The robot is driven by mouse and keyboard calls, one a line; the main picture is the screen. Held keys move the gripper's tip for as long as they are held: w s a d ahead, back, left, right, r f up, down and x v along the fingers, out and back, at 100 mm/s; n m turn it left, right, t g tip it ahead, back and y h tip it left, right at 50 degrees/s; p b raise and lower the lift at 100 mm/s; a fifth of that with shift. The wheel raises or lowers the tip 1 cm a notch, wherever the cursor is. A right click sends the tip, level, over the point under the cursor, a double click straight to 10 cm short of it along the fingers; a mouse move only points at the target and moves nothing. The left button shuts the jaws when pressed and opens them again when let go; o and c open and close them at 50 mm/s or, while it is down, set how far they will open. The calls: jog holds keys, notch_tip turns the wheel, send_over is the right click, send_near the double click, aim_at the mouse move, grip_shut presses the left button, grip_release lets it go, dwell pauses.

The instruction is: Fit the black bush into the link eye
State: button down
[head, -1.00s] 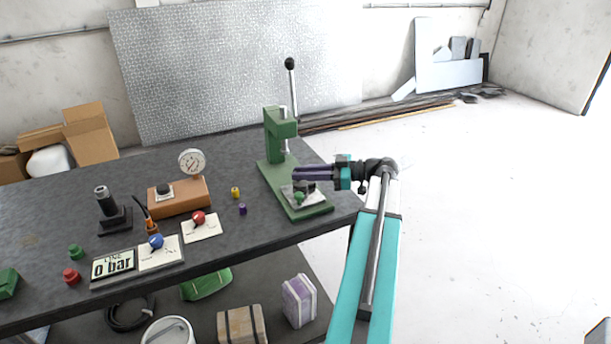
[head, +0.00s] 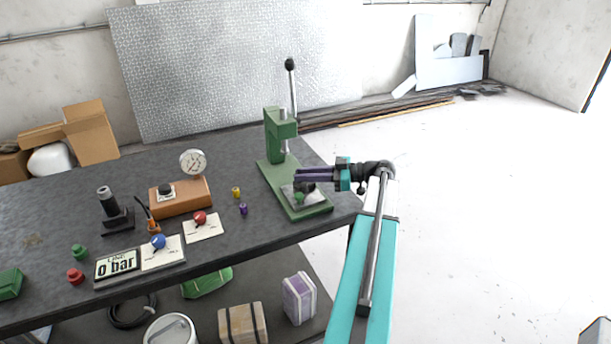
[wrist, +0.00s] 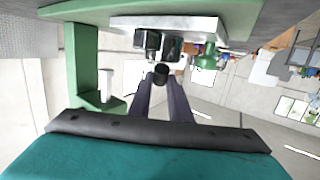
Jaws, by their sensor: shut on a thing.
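My gripper (head: 298,174) reaches in from the right over the plate of the green press (head: 276,132). In the wrist view its two purple fingers (wrist: 162,78) are shut on the black bush (wrist: 161,70), a small dark cylinder at their tips. Dark blocks (wrist: 147,41) stand on the pale metal plate (wrist: 190,24) just beyond the bush. The link eye seems to be among them, but its hole is not clear. I cannot tell whether the bush touches it. A green knob (wrist: 207,61) sits beside the blocks; it also shows in the head view (head: 299,197).
The press column and lever (head: 291,75) rise behind my gripper. Left on the bench (head: 60,210) are a yellow piece (head: 236,192), a purple piece (head: 243,209), a gauge (head: 193,162) on an orange-brown block, and red and blue knobs.

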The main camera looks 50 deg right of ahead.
jog(key=shift+f, duration=0.65)
jog(key=c, duration=1.6)
grip_release()
jog(key=shift+c, duration=0.2)
jog(key=shift+p, duration=0.45)
jog(key=shift+d+f, duration=0.1)
jog(key=shift+f, duration=0.1)
jog(key=b+v, duration=0.2)
jog(key=v, duration=0.1)
jog(key=shift+s+d+f+b, duration=0.1)
jog(key=shift+s+f+b, duration=0.15)
jog(key=shift+s+b, duration=0.2)
jog(key=b+v, duration=0.2)
jog(key=v, duration=0.6)
jog(key=shift+s+d+b, duration=0.1)
jog(key=shift+s+b, duration=0.1)
jog(key=shift+b, duration=0.2)
jog(key=shift+v, duration=0.75)
jog(key=shift+r, duration=0.1)
